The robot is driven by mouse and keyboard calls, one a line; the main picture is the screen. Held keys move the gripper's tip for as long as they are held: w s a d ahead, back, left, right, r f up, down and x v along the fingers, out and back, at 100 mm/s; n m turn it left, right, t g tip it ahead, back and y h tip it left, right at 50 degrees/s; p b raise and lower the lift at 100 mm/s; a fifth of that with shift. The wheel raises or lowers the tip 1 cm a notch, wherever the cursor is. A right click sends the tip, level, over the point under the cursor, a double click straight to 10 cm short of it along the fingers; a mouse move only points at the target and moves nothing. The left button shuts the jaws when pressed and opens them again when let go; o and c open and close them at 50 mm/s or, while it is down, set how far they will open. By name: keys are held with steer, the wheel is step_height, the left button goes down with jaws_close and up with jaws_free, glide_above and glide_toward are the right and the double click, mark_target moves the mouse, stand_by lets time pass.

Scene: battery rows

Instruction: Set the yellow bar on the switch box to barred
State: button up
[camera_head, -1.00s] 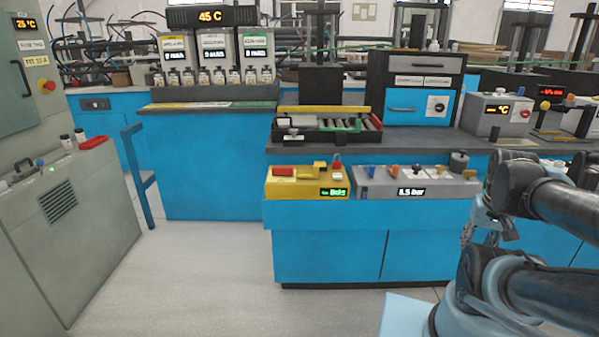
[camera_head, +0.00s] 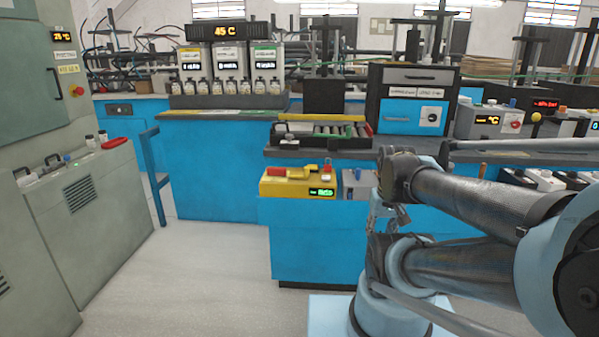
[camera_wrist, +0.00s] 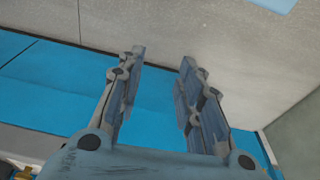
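The yellow switch box (camera_head: 275,188) stands on the near ledge of the blue bench, left of my arm in the head view. Which setting the bar has is too small to tell. My gripper shows in the wrist view (camera_wrist: 162,58), open and empty, its two fingers apart. It is over floor and blue bench front, and the switch box is not clearly seen there. In the head view my arm is to the right of the box, apart from it.
A grey control box (camera_head: 359,184) beside the switch box is partly hidden by my arm. A roller tray (camera_head: 335,134) with another yellow strip lies behind. A grey cabinet (camera_head: 90,205) stands left. Open floor (camera_head: 200,265) lies between cabinet and bench.

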steer(key=shift+o, duration=0.6)
steer(key=shift+s+r, duration=0.2)
steer(key=shift+s, duration=0.05)
steer(key=w+a+r+n+h, duration=0.2)
steer(key=w+r+n, duration=0.5)
steer(key=r+n, duration=0.1)
steer(key=n+t+h, duration=0.2)
steer(key=n+h, duration=0.2)
steer(key=n, duration=0.9)
glide_toward(307, 168)
steer(key=s+d+r, duration=0.2)
steer(key=s+d, duration=0.5)
steer(key=d, duration=0.1)
steer(key=w+a+r+n+t, duration=0.25)
steer(key=a+n, duration=0.25)
steer(key=a, duration=0.7)
steer(key=shift+g+h, duration=0.25)
steer(key=shift+h, duration=0.05)
steer(key=x, duration=1.8)
steer(key=shift+a+f, duration=0.2)
steer(key=shift+a, duration=0.1)
